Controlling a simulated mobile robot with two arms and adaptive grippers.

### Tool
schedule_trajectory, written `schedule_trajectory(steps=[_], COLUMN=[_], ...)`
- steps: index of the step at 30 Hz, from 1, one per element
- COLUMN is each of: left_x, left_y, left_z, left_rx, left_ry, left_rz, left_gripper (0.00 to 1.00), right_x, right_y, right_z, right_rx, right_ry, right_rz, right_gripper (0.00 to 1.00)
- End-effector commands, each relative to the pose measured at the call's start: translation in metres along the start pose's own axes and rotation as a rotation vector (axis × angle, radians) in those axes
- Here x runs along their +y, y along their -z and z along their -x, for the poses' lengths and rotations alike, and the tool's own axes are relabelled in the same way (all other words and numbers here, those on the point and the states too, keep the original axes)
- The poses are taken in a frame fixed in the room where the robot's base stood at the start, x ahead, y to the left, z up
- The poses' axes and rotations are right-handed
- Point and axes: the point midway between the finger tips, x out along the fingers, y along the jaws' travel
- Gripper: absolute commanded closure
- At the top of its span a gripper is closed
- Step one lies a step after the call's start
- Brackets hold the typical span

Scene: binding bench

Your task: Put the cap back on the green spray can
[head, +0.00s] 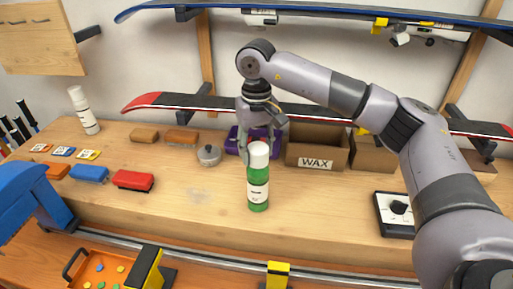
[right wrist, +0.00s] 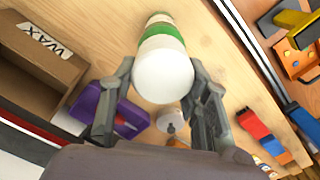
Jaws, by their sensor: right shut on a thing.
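The green spray can (head: 258,190) stands upright near the front of the bench, with a white label around its middle. The white cap (head: 258,155) is at the can's top, in line with it. I cannot tell whether it is fully seated. My right gripper (head: 259,146) reaches down from above and is shut on the cap. In the right wrist view the cap (right wrist: 164,76) fills the space between the two fingers, with the can's green band (right wrist: 160,37) beyond it. My left gripper is not in view.
A red brush (head: 133,180) lies left and a black-and-white dial box (head: 398,210) right. The bench around the can is clear.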

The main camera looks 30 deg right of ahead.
Motion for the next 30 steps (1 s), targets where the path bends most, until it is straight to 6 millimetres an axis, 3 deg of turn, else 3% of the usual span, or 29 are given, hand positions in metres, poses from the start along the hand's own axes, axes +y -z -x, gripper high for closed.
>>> schedule_trajectory(steps=[30], left_x=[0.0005], left_y=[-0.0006], left_z=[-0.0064], left_rx=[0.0], left_ry=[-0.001], left_rz=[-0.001], left_gripper=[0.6], right_x=[0.0], right_y=[0.0], right_z=[-0.0079], right_rx=[0.0], right_ry=[0.0], right_rz=[0.0], right_gripper=[0.66])
